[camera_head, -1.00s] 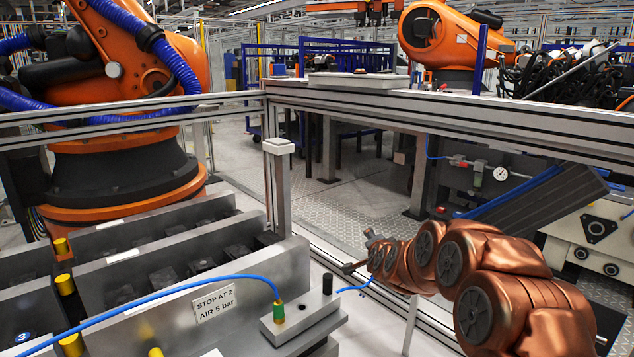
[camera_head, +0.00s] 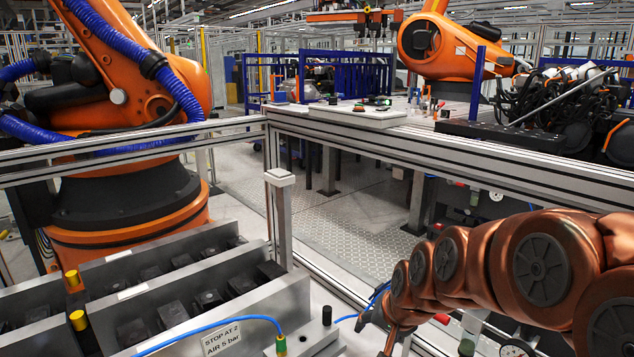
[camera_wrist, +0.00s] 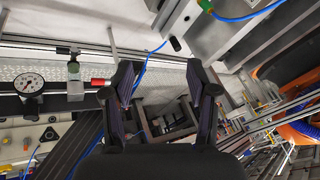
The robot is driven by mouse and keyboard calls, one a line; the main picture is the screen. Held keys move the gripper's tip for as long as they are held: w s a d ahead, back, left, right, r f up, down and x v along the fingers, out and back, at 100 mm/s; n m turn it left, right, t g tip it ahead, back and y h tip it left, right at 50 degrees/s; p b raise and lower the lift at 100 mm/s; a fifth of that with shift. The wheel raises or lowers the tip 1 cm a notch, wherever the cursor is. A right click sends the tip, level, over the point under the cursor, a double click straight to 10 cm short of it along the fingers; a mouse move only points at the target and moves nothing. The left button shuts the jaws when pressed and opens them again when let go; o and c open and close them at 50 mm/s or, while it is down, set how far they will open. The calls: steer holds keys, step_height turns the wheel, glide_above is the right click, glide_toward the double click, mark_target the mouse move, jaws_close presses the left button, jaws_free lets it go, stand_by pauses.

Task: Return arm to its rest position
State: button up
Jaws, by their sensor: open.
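My copper-coloured arm (camera_head: 470,265) reaches in from the right of the head view, bent downward to the left. My gripper (camera_head: 380,325) is at its end, near the bottom middle, small and partly unclear there. In the wrist view my gripper (camera_wrist: 162,88) has its two dark fingers spread apart, with nothing held between them. Past the fingers are dark metal parts and a blue hose (camera_wrist: 152,55).
A metal fixture (camera_head: 180,295) with rows of dark blocks and a "STOP AT 2 AIR 5 bar" sign (camera_head: 221,338) stands lower left. A railing (camera_head: 330,285) runs beside my arm. A pressure gauge (camera_wrist: 29,83) shows in the wrist view. Orange robots (camera_head: 130,90) stand behind.

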steer(key=s+d+r+n+g+p, duration=0.1)
steer(key=s+d+r+g+p, duration=0.1)
steer(key=s, duration=0.8)
steer(key=s+d+r+n+g+h+p, duration=0.1)
steer(key=s+r+p, duration=0.4)
steer(key=s, duration=0.5)
steer(key=s+d+r+n+g+h+p, duration=0.1)
steer(key=s+d+r+g+p, duration=0.2)
steer(key=s, duration=0.8)
steer(key=shift+d+r+n+g, duration=0.15)
steer(key=shift+n+g, duration=0.25)
steer(key=shift+g, duration=0.2)
